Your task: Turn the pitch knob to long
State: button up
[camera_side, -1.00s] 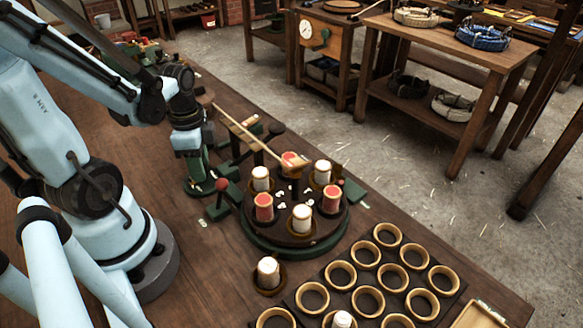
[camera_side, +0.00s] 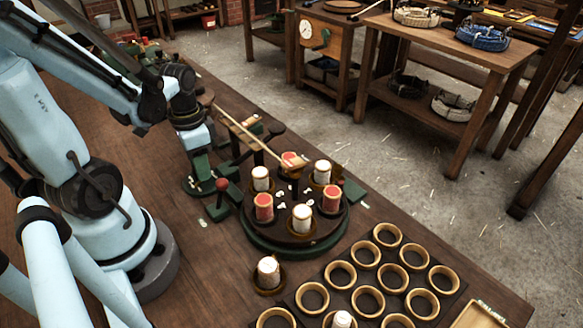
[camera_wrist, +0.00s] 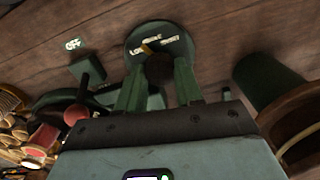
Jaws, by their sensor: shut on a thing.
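My gripper (camera_wrist: 158,85) points down, its two green fingers shut on the dark pitch knob (camera_wrist: 158,68). The knob stands on a round dark green dial plate (camera_wrist: 133,48) with pale lettering, too small to read surely. In the side view my gripper (camera_side: 201,172) stands over the dial plate (camera_side: 190,188) left of the round rope-making head; the knob is hidden there by the fingers.
A red-ball lever (camera_side: 222,184) stands close right of the dial, with a small pale label (camera_wrist: 72,44) nearby. The bobbin turntable (camera_side: 296,232) carries several red and white bobbins. A rack of ring holders (camera_side: 377,280) is at front right. Bare bench lies in front of the dial.

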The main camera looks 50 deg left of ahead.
jog(key=shift+n, duration=1.5)
jog(key=o, duration=1)
jog(key=shift+o, duration=0.2)
notch_tip(320, 180, up, 12)
